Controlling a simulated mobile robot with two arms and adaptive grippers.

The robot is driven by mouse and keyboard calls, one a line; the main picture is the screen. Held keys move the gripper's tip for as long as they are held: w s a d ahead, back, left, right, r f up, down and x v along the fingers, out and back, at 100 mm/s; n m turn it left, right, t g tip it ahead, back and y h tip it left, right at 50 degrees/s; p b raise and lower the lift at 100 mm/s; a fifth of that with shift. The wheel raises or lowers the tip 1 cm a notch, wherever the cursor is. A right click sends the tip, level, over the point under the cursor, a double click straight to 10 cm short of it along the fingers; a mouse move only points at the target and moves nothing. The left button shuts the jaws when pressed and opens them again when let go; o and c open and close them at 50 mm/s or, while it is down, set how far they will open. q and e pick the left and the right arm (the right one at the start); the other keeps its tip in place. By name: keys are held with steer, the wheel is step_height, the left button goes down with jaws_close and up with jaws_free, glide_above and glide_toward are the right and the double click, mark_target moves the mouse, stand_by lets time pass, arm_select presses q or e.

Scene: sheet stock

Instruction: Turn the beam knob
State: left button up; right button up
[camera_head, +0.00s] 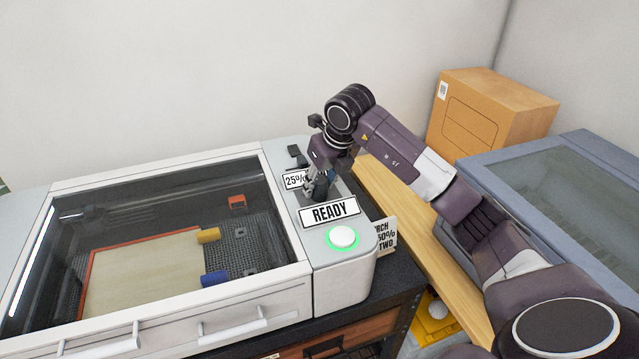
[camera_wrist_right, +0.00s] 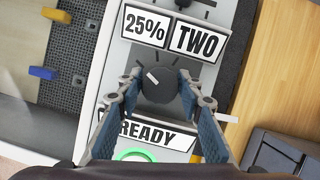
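The beam knob (camera_wrist_right: 158,86) is a dark round knob with a white pointer mark turned to the upper left. It sits on the machine's light grey control panel (camera_head: 350,268), above the READY sign (camera_head: 329,211) and below the 25% sign (camera_wrist_right: 147,28) and the TWO sign (camera_wrist_right: 197,40). My right gripper (camera_head: 318,189) is at the knob; in the right wrist view its fingers (camera_wrist_right: 160,77) flank the knob on both sides, very close. Whether they press on it I cannot tell. In the head view the gripper partly hides the knob and signs. My left gripper is out of view.
A green-ringed white button (camera_head: 343,236) is just below the READY sign. A card (camera_head: 386,236), partly hidden, stands at the panel's right side. The glass lid (camera_head: 170,230) covers the bed at left. A cardboard box (camera_head: 490,110) and a grey-blue machine (camera_head: 590,165) stand at right.

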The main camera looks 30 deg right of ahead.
steer(key=c, duration=0.7)
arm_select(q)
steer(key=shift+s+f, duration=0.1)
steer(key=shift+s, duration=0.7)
arm_select(e)
steer(key=shift+o, duration=0.2)
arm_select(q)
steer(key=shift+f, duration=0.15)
arm_select(e)
steer(key=shift+m, duration=0.3)
steer(key=m+h+b, duration=0.1)
steer(key=m, duration=0.1)
steer(key=shift+m+b, duration=0.3)
steer(key=shift+m, duration=0.1)
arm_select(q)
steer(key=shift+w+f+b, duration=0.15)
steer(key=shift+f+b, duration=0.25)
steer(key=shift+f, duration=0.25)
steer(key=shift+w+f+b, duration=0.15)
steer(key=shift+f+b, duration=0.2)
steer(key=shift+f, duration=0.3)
arm_select(e)
steer(key=shift+m+g+h, duration=0.4)
steer(key=shift+m+h, duration=0.5)
steer(key=shift+m, duration=1.3)
steer(key=shift+r, duration=0.1)
steer(key=o, duration=1.2)
steer(key=shift+c, duration=0.2)
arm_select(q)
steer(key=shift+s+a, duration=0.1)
